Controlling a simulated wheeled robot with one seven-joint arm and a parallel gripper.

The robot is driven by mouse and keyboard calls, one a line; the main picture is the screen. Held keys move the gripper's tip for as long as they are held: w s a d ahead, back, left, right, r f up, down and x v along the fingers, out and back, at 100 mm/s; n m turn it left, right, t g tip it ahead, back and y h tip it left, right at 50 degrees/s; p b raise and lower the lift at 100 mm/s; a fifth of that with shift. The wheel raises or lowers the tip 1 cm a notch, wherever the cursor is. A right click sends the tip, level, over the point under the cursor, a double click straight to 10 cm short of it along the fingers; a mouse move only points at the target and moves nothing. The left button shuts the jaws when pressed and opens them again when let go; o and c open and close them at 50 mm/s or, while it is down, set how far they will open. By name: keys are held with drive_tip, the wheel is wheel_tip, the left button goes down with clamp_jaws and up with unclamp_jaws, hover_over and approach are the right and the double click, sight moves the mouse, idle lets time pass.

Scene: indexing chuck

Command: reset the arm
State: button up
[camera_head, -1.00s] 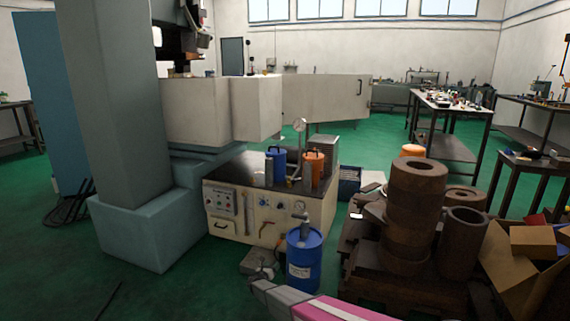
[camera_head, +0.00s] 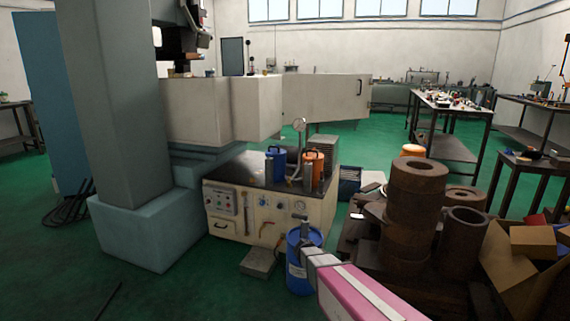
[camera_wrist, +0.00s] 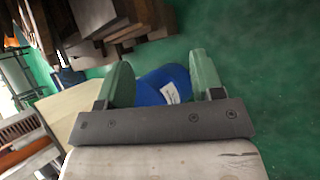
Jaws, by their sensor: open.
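In the head view my gripper (camera_head: 308,253) is at the end of my pink arm, which reaches in from the bottom right. It overlaps the blue drum (camera_head: 297,277) in the picture and hides part of it. In the wrist view my gripper (camera_wrist: 162,80) has its two green fingers spread apart, with nothing held between them. The blue drum (camera_wrist: 165,85) with a white label shows beyond and between the fingers; I cannot tell whether they touch it.
A machine cabinet with a control panel (camera_head: 222,200) stands behind the drum. Stacked rusty metal cylinders (camera_head: 415,185) and open cardboard boxes (camera_head: 530,242) are to the right. A grey block (camera_head: 258,262) lies on the green floor (camera_head: 205,290), which is open at the front left.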

drive_tip(key=s+r+m+g+y, duration=0.1)
drive_tip(key=s+r+m+y, duration=0.3)
drive_tip(key=s, duration=0.6)
drive_tip(key=s+r+m+g+y, duration=0.1)
drive_tip(key=s+r+m+y, duration=0.3)
drive_tip(key=s+r+m, duration=0.3)
drive_tip(key=s+r, duration=0.1)
drive_tip(key=s, duration=0.2)
drive_tip(key=shift+s+d+r+g, duration=0.2)
drive_tip(key=shift+d+r+g, duration=0.05)
drive_tip(key=shift+g, duration=0.05)
